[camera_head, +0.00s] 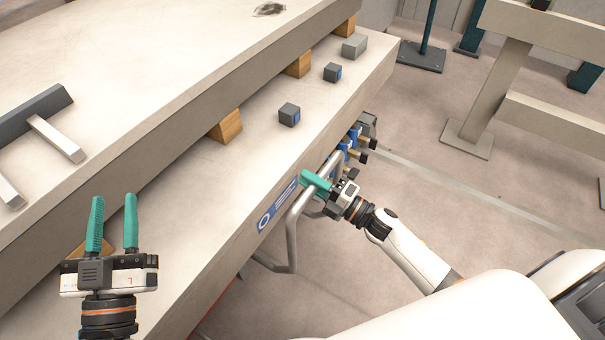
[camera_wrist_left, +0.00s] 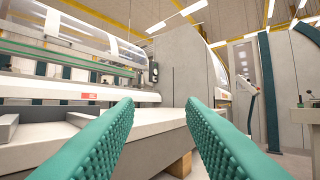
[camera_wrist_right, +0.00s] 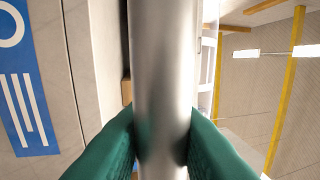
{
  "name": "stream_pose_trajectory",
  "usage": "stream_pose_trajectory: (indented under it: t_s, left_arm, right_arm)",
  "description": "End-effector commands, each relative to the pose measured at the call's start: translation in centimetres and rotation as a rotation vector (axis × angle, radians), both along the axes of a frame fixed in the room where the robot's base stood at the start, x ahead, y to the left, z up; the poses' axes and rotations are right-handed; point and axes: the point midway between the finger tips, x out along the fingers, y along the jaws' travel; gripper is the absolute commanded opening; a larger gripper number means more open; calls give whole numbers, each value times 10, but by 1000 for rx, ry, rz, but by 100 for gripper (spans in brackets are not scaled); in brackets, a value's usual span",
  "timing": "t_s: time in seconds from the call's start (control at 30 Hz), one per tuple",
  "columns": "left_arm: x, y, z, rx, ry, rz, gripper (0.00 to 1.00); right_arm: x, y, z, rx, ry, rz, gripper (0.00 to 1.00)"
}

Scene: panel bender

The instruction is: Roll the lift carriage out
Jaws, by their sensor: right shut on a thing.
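The lift carriage (camera_head: 225,195) is a long pale slab at the middle of the head view, with a blue label (camera_head: 277,203) on its front edge. A grey tubular handle (camera_head: 291,238) sticks out from that edge. My right gripper (camera_head: 312,181) is shut on the handle's upper part; in the right wrist view the metal tube (camera_wrist_right: 160,70) runs between its green fingers. My left gripper (camera_head: 115,222) is open and empty, above the carriage at the lower left; its spread fingers also show in the left wrist view (camera_wrist_left: 160,125).
A thick upper slab (camera_head: 150,75) lies on wooden blocks (camera_head: 226,126) over the carriage. Small grey blocks (camera_head: 289,114) sit on the carriage top. Blue and brass fittings (camera_head: 350,142) are beyond the handle. A beige frame (camera_head: 545,115) stands at the right; floor between is clear.

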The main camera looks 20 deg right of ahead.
Motion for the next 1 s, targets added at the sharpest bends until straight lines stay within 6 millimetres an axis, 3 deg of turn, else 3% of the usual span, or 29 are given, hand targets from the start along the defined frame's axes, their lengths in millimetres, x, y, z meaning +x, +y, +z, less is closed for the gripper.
stream_pose_trajectory:
  t_s: [0.03, 0.57, 0.6, 0.7, 1.0]
  left_arm:
    - [1, 0, -2, 6, 20, 1, 36]
    - [3, 1, -9, 17, 61, 5, 36]
    - [3, 1, -9, 17, 61, 5, 36]
    - [3, 1, -9, 17, 61, 5, 36]
    - [3, 1, -9, 16, 61, 4, 36]
  right_arm:
    - [1, -6, 7, 3, -12, -8, 0]
    - [-4, -10, 8, 3, -15, -6, 0]
    - [-4, -9, 8, 3, -14, -6, 28]
    - [-4, -9, 6, 2, -12, -5, 42]
    - [-7, -8, 2, 2, -5, -3, 42]
